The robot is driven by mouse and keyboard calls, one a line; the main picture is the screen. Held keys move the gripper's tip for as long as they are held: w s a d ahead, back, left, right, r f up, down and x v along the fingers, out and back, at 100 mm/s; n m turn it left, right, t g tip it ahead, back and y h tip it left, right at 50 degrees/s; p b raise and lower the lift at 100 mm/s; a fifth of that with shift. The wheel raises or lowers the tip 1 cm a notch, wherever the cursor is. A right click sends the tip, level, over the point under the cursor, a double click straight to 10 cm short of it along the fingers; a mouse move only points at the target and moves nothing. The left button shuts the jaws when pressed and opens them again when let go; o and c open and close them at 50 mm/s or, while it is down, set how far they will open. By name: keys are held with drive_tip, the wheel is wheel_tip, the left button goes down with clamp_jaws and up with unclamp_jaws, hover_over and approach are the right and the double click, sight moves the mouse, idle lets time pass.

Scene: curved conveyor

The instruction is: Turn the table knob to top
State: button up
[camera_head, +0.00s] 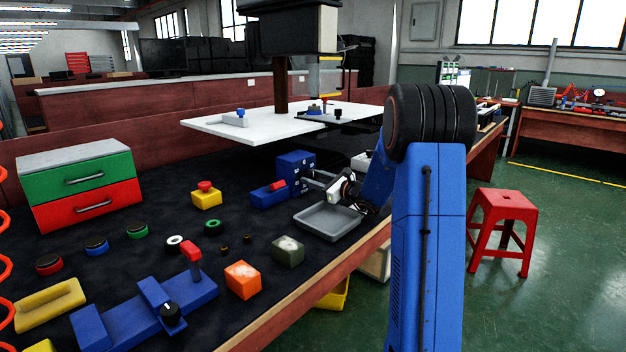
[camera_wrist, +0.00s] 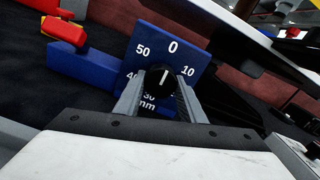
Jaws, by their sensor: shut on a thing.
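A blue dial block (camera_wrist: 160,45) with white numbers fills the upper middle of the wrist view, with 0 at the top, 10 at right and 50 at left. A round black knob (camera_wrist: 159,77) sits on its face, its short white mark pointing roughly up toward the 0. My gripper (camera_wrist: 160,100) is shut on the knob, one finger on each side; the fingers cover part of the lower numbers. In the head view the blue block (camera_head: 294,163) stands beyond the grey tray, and my gripper (camera_head: 314,179) reaches its front face; the knob is hard to make out there.
A grey tray (camera_head: 327,223) lies below my gripper. A blue block with a red switch (camera_head: 269,195) stands close to the left of the dial block. A raised white table (camera_head: 262,125) is behind. A green-grey block (camera_head: 287,250) and orange block (camera_head: 242,279) lie nearer.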

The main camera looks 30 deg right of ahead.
drive_tip(key=o, duration=1)
drive_tip(key=shift+o, duration=0.2)
drive_tip(key=v, duration=1.7)
drive_tip(key=shift+s+d, duration=0.1)
drive_tip(key=shift+s, duration=0.1)
